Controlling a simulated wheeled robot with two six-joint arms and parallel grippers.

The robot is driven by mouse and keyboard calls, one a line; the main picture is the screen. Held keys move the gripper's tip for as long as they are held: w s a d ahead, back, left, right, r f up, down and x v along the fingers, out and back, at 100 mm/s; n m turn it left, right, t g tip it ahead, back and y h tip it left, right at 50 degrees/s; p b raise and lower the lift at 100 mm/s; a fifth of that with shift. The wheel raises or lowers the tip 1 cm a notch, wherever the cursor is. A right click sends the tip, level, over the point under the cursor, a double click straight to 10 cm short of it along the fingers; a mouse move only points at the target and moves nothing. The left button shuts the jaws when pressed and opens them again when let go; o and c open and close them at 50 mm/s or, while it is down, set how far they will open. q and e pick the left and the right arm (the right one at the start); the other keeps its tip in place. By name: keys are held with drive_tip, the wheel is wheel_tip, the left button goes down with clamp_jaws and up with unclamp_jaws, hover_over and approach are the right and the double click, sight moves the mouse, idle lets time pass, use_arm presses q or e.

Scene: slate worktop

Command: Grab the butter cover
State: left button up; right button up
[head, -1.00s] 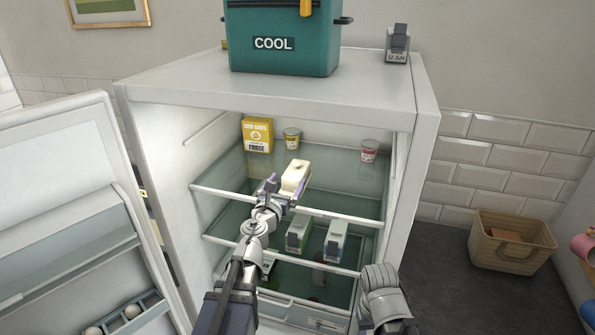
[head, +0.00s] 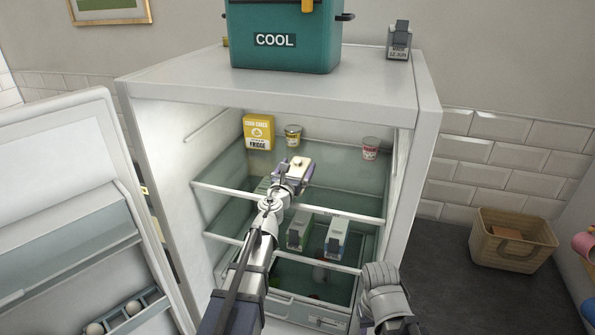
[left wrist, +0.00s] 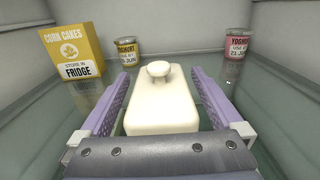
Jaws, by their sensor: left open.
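The cream butter cover (left wrist: 162,105) with a round knob on top stands on the fridge's upper glass shelf. It also shows in the head view (head: 299,163), partly hidden by my left gripper. My left gripper (left wrist: 160,88) is open, with one purple finger on each side of the cover. Small gaps show between the fingers and the cover in the left wrist view. What lies under the cover is hidden. In the head view my left gripper (head: 292,172) reaches into the open fridge. My right arm shows at the bottom, but its fingers cannot be made out.
A yellow corn cakes box (head: 258,132), a yellow yoghurt pot (head: 293,135) and a pink yoghurt pot (head: 370,148) stand behind on the same shelf. Cartons (head: 336,238) stand on the shelf below. The open fridge door (head: 60,190) is at left.

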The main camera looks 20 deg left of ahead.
sight(297, 160)
use_arm(q)
drive_tip(key=shift+s, duration=0.1)
drive_tip(key=c, duration=1.4)
drive_tip(key=shift+r, duration=0.1)
wheel_tip(297, 160, up, 10)
drive_tip(key=p, duration=1)
